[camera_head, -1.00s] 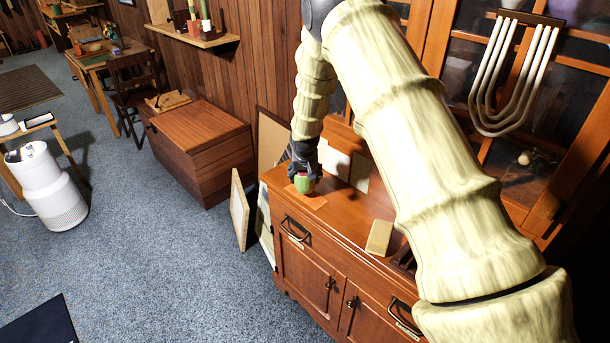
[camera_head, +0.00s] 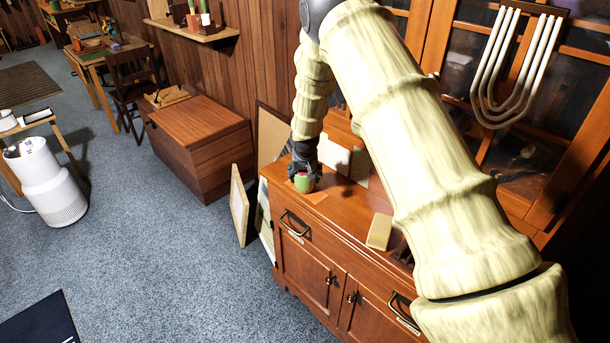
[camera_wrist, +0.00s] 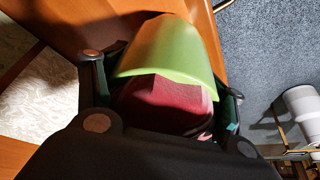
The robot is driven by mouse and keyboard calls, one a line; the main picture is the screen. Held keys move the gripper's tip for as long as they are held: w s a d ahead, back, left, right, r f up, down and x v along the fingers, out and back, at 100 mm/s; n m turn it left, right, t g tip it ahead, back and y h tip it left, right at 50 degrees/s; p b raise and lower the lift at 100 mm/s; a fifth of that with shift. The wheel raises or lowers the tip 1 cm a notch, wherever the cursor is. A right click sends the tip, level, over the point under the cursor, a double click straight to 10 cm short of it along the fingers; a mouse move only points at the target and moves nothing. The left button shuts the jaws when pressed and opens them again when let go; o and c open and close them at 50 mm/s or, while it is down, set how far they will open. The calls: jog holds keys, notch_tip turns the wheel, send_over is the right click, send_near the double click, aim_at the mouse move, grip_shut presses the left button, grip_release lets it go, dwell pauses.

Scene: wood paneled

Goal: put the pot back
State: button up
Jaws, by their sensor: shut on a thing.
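The pot (camera_head: 303,183) is small and green, at the left end of the wooden cabinet's top (camera_head: 345,210). In the wrist view the green pot (camera_wrist: 172,50) shows between the fingers, with a dark red surface (camera_wrist: 165,105) on the side nearer the camera. My gripper (camera_head: 304,172) points down over the pot and is shut on it; its fingers also show in the wrist view (camera_wrist: 160,95) on both sides. I cannot tell whether the pot's base touches the cabinet top.
A tan block (camera_head: 379,232) lies farther right on the cabinet top. Pale panels (camera_head: 337,156) lean behind the gripper. Framed boards (camera_head: 240,205) lean at the cabinet's left end. A wooden chest (camera_head: 200,145) stands to the left, with open carpet between.

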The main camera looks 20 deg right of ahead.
aim_at(305, 173)
jog(key=shift+f, duration=0.25)
jog(key=o, duration=1.4)
jog(key=shift+o, duration=0.4)
jog(key=shift+f, duration=0.1)
jog(key=v, duration=1.2)
